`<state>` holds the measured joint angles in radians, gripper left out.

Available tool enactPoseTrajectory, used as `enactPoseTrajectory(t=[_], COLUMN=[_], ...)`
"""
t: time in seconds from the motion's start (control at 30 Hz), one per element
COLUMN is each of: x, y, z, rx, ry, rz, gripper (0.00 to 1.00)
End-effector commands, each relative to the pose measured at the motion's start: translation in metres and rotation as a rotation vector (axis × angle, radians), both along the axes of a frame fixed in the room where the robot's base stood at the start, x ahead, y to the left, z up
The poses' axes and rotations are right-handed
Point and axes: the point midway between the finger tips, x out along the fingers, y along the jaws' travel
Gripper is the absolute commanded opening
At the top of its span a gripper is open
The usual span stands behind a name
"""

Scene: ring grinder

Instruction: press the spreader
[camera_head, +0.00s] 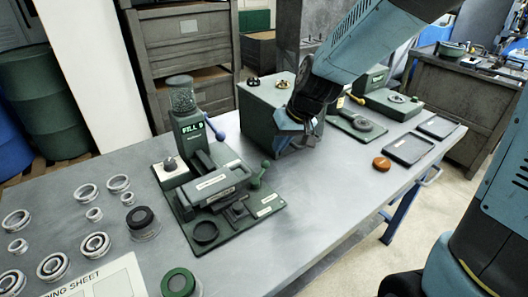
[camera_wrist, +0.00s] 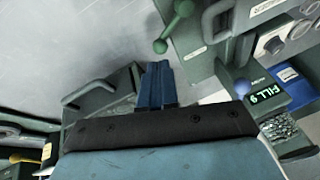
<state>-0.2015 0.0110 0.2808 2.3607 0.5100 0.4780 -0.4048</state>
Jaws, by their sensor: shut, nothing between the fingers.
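A green filling station (camera_head: 205,185) stands on the grey bench, with a ball hopper (camera_head: 182,100) and a display reading "FILL 9" (camera_head: 192,128). A lever with green ball ends (camera_head: 258,175) sits at its right side, and the lever also shows in the wrist view (camera_wrist: 172,28). A blue-knobbed lever (camera_head: 215,130) is beside the hopper. I cannot read which part is marked as the spreader. My gripper (camera_head: 290,128) is shut and empty, in front of the dark green cabinet (camera_head: 258,110). In the wrist view its blue fingers (camera_wrist: 157,85) are together, apart from the green-ended lever.
Several metal rings (camera_head: 95,243) lie at the left of the bench. An orange puck (camera_head: 381,163) and dark trays (camera_head: 408,150) are at the right. A yellow-handled device (camera_head: 357,122) stands behind my gripper.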

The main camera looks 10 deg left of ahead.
Motion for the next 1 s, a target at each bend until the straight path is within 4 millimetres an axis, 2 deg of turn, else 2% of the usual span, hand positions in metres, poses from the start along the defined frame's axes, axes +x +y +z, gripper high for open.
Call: enactPoseTrajectory(t=[0.1,0.3,0.77,0.87,1.0], x=[0.006,0.011,0.012,0.009,-0.001], y=[-0.018,-0.034,-0.039,-0.045,-0.069], z=[0.006,0.012,0.014,0.021,0.044], rx=[0.002,0.000,-0.001,-0.006,-0.027], ry=[-0.001,0.001,-0.001,-0.010,-0.035], rz=[-0.003,-0.002,-0.003,-0.015,-0.053], gripper=[0.00,0.00,0.00,0.00,0.00])
